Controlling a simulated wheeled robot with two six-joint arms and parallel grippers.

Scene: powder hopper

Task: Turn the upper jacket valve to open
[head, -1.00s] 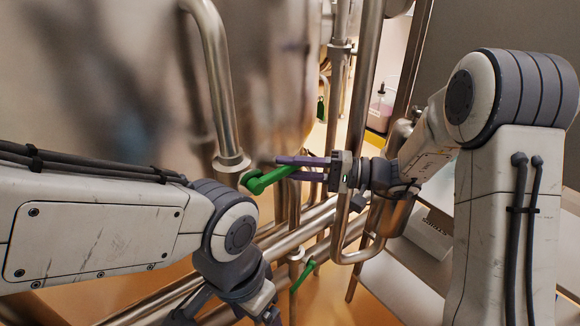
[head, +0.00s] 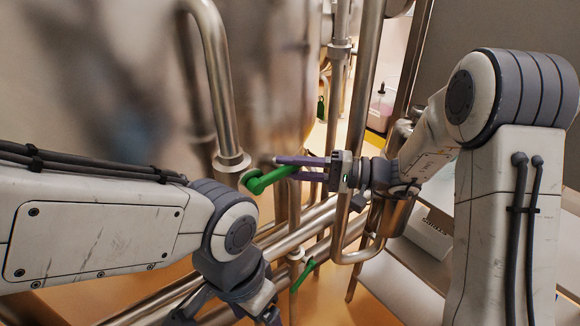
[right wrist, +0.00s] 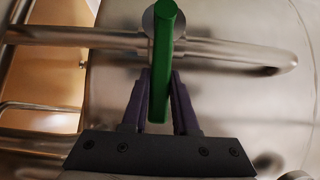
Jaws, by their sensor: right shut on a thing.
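The upper jacket valve's green handle (head: 265,182) shows at the centre of the head view, beside the large steel vessel and just below a pipe end. It points to the right, its free end rising slightly. My right gripper (head: 287,168) reaches in from the right, its purple fingers shut on the handle near that free end. In the right wrist view the green handle (right wrist: 164,60) stands upright in the picture between the two purple fingers (right wrist: 160,95), its round pivot behind its top. My left arm runs out of the bottom edge; its gripper does not show.
A second green handle (head: 304,274) hangs lower, on a valve among slanting steel pipes (head: 290,238). Upright pipes (head: 361,90) stand close behind my right gripper. The vessel wall (head: 100,100) fills the left. Grey shelves (head: 390,290) lie at the lower right.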

